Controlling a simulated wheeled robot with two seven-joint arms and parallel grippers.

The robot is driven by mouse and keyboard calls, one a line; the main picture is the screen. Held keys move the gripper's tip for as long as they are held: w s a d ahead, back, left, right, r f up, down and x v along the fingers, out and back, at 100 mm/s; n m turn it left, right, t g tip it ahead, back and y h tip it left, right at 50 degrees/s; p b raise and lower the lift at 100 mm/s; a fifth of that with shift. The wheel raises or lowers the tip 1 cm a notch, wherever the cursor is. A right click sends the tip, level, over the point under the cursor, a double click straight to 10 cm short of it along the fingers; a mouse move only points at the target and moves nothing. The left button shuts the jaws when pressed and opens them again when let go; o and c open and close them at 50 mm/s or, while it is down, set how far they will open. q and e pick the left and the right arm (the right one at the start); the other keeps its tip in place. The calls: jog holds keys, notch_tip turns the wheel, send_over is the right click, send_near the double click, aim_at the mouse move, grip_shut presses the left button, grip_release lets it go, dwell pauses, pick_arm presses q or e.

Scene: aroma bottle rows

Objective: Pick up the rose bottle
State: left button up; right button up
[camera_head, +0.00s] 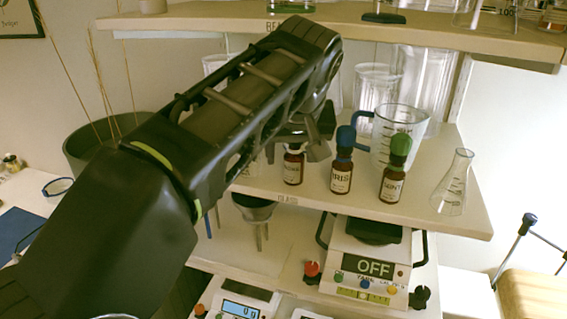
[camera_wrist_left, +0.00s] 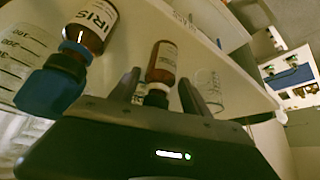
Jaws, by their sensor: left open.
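Three brown bottles stand in a row on the middle shelf (camera_head: 460,208). The leftmost bottle (camera_head: 293,170) has a small label I cannot clearly read, likely the rose bottle; its top is hidden by my left gripper (camera_head: 304,143). The middle one is the IRIS bottle (camera_head: 341,178) with a blue cap; the right one is a green-capped bottle (camera_head: 393,182). In the left wrist view, the leftmost bottle (camera_wrist_left: 161,62), with a dark cap, lies between the spread fingers of my open gripper (camera_wrist_left: 160,92). The IRIS bottle (camera_wrist_left: 92,25) is left of the fingers there.
A measuring jug (camera_head: 398,130) stands behind the bottles, and an Erlenmeyer flask (camera_head: 455,183) is at the shelf's right. The upper shelf (camera_head: 430,20) is close above the arm. A scale reading OFF (camera_head: 372,262) sits below the shelf.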

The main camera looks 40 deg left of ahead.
pick_arm(q)
jog(key=shift+d, duration=0.35)
jog(key=shift+a, duration=0.1)
jog(key=shift+a, duration=0.1)
jog(key=shift+c, duration=0.4)
grip_shut()
